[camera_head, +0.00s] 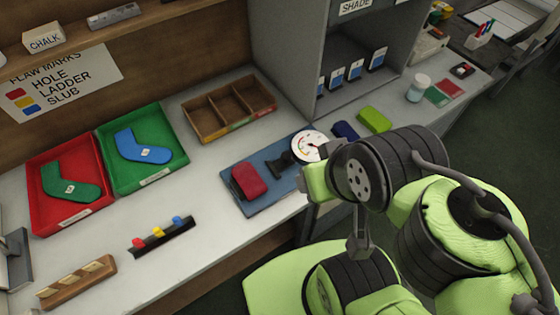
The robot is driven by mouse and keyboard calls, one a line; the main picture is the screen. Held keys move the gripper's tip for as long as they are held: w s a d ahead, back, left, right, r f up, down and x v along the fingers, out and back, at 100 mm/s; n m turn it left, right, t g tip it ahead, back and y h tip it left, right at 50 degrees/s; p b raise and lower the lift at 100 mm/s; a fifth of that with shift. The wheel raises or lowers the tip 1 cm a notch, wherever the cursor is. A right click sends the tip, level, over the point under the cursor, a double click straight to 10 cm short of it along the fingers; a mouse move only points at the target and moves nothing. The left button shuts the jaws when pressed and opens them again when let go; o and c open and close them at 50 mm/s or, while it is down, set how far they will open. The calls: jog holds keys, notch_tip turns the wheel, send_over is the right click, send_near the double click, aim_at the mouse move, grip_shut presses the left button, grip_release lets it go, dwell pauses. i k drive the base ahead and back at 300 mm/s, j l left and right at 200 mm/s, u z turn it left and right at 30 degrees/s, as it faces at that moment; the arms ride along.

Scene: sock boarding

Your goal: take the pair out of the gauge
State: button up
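The gauge's white round dial (310,145) stands towards the right end of a blue mat (236,157), with a black part (282,163) just left of it. A dark red folded bundle (249,181), which looks like the pair, lies left of that black part. Whether it sits in part of the gauge, I cannot tell. My gripper (303,182) is at the mat's right edge, just below the dial and right of the red bundle. My green and black wrist hides most of it, so its fingers do not show clearly.
A red tray (99,161) holds a green sock; a green tray (153,112) holds a blue sock. An empty divided wooden box (230,107) stands behind the mat. Navy (344,131) and lime (375,119) bundles lie right of the dial. A marker rack (163,238) stands in front.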

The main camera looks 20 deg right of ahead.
aim_at(251, 184)
jog(key=k+j+u, duration=0.15)
jog(key=j, duration=0.3)
jog(key=j+u, duration=0.15)
jog(key=j, duration=0.25)
jog(key=k+j+u, duration=0.15)
jog(key=j, duration=0.3)
